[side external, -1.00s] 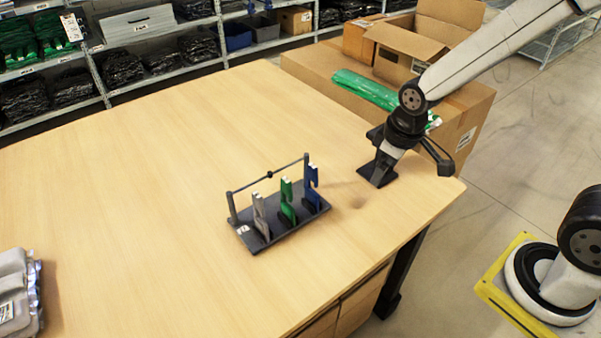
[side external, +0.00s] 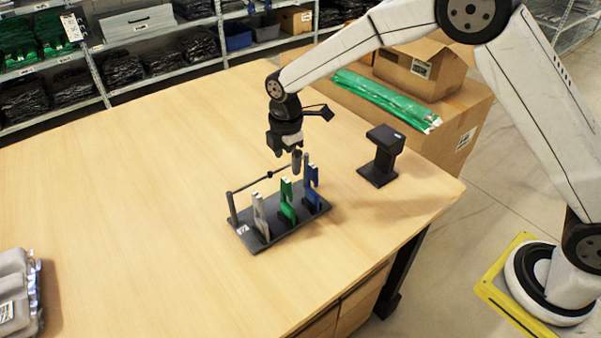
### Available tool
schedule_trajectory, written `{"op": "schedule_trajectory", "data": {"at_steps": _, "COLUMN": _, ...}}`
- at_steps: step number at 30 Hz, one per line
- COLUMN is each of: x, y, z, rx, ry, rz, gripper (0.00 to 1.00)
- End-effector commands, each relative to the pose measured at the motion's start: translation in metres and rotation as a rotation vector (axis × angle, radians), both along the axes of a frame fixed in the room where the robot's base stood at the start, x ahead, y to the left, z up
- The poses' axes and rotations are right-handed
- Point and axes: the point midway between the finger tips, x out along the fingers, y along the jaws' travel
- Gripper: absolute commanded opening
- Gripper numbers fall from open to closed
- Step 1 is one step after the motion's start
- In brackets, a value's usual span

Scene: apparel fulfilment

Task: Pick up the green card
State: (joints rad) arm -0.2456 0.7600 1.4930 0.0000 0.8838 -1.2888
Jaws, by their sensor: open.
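The green card (side external: 287,200) stands upright in the middle slot of a dark rack (side external: 250,238) on the wooden table. A grey card (side external: 261,218) stands to its left and a blue card (side external: 312,188) to its right. The rack has a thin bar along its back between two posts. My gripper (side external: 288,160) points down above the back of the rack, above and behind the green card. It is open and empty, and appears apart from the cards. Its fingertips are small and partly merge with the rack's bar and right post in this view.
A black stand-like device (side external: 381,158) is on the table to the right of the rack. Grey packages (side external: 18,292) lie at the left front edge. A cardboard box (side external: 462,125) with green packs (side external: 385,98) stands behind. The table's left and middle are clear.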

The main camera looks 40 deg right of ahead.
Motion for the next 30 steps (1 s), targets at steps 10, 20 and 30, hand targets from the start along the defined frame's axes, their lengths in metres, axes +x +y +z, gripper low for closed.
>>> {"op": "schedule_trajectory", "data": {"at_steps": 10, "x": 0.003, "y": 0.004, "z": -0.006, "rx": -0.002, "ry": 0.007, "rz": 0.039, "gripper": 0.88}}
{"op": "schedule_trajectory", "data": {"at_steps": 20, "x": 0.003, "y": 0.004, "z": -0.028, "rx": -0.001, "ry": 0.005, "rz": 0.037, "gripper": 0.88}}
{"op": "schedule_trajectory", "data": {"at_steps": 30, "x": 0.003, "y": 0.003, "z": -0.039, "rx": -0.002, "ry": 0.007, "rz": 0.036, "gripper": 0.88}}
